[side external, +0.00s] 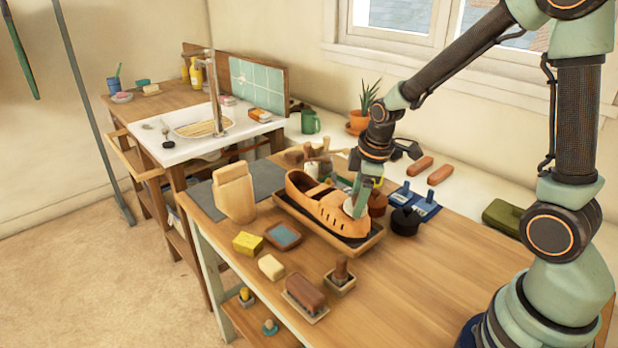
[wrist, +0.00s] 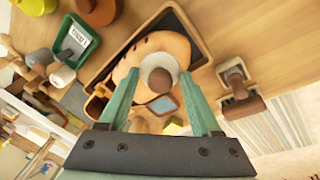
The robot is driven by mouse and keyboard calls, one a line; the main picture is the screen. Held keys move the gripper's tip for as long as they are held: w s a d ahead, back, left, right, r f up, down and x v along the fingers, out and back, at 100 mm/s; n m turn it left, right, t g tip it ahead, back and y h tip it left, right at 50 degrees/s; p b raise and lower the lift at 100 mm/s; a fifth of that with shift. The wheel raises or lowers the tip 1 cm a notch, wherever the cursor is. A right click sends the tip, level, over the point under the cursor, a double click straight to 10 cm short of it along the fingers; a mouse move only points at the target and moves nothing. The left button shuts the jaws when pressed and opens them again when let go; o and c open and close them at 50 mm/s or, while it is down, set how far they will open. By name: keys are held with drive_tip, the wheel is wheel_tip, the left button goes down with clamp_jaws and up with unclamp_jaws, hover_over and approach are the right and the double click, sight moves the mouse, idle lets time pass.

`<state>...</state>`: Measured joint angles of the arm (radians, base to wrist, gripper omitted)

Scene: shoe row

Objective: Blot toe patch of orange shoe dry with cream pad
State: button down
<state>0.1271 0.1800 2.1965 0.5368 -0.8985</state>
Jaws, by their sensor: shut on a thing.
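The orange shoe (side external: 320,204) lies in a shallow dark-lined tray (side external: 283,200) on the bench, toe toward the right. My gripper (side external: 356,203) is low over the toe end, pointing down. In the wrist view my gripper's (wrist: 160,80) two green fingers stand on either side of a round pad with a pale rim (wrist: 157,59) and a grey-brown knob; I take it for the cream pad. The shoe (wrist: 175,43) shows around and beneath it. The pad hides the toe patch, and I cannot tell whether it touches the leather.
In front are a brown brush (side external: 305,292), a small knobbed block (side external: 340,277), a cream block (side external: 271,267) and a yellow sponge (side external: 248,243). The bench's right front is clear.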

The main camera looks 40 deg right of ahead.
drive_tip(key=shift+w+f, duration=0.15)
drive_tip(key=shift+f, duration=0.45)
idle(1.1)
drive_tip(key=shift+w+r, duration=0.15)
drive_tip(key=shift+w, duration=0.65)
drive_tip(key=shift+s, duration=0.85)
drive_tip(key=shift+w, duration=0.1)
drive_tip(key=shift+w+a, duration=0.1)
drive_tip(key=shift+w, duration=0.65)
